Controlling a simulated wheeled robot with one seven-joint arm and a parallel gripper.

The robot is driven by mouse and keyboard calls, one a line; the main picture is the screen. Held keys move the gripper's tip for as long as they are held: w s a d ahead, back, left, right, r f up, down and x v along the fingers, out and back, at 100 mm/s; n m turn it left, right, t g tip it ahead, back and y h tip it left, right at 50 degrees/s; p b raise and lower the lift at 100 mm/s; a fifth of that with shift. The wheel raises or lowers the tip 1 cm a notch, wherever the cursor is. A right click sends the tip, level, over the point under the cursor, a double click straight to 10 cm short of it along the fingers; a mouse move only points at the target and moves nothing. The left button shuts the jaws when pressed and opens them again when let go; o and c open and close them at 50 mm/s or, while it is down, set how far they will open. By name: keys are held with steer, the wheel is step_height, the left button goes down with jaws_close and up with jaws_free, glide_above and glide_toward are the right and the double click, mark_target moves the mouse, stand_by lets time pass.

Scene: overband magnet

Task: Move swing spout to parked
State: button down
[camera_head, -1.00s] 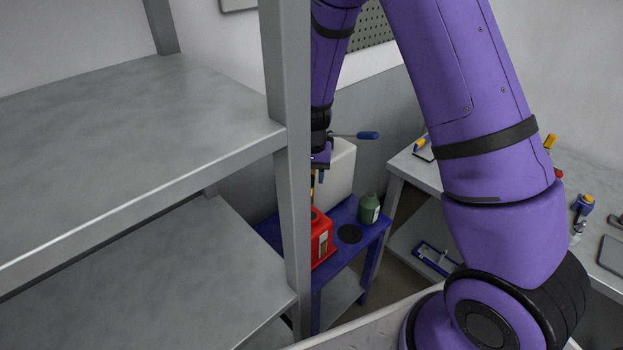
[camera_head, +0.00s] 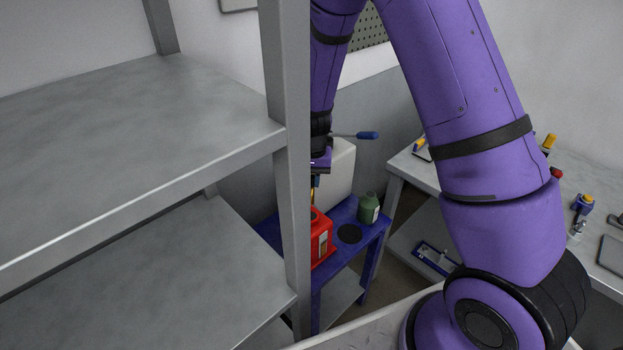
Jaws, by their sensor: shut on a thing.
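A red can (camera_head: 321,238) stands on a small blue bench. The grey shelf post hides its left part. A narrow yellow-orange piece (camera_head: 313,188) shows just above the can, beside the post; it looks like the swing spout, though most of it is hidden. My gripper (camera_head: 318,170) points down right above the can, at this piece. It looks shut on it, but the post covers much of the fingers. I cannot tell the spout's angle.
The grey shelf post (camera_head: 290,180) stands close in front of my gripper. A green bottle (camera_head: 368,208) and a black disc (camera_head: 349,234) are on the blue bench (camera_head: 343,254). A white container (camera_head: 340,170) is behind. A blue-handled rod (camera_head: 366,135) sticks out right of my wrist.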

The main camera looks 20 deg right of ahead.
steer(key=d+n, duration=1)
steer(key=d, duration=0.1)
steer(key=shift+w+d, duration=0.15)
steer(key=shift+d, duration=0.15)
stand_by(0.4)
steer(key=c, duration=1.1)
jaws_free()
step_height(320, 180, up, 11)
steer(key=shift+f, duration=0.1)
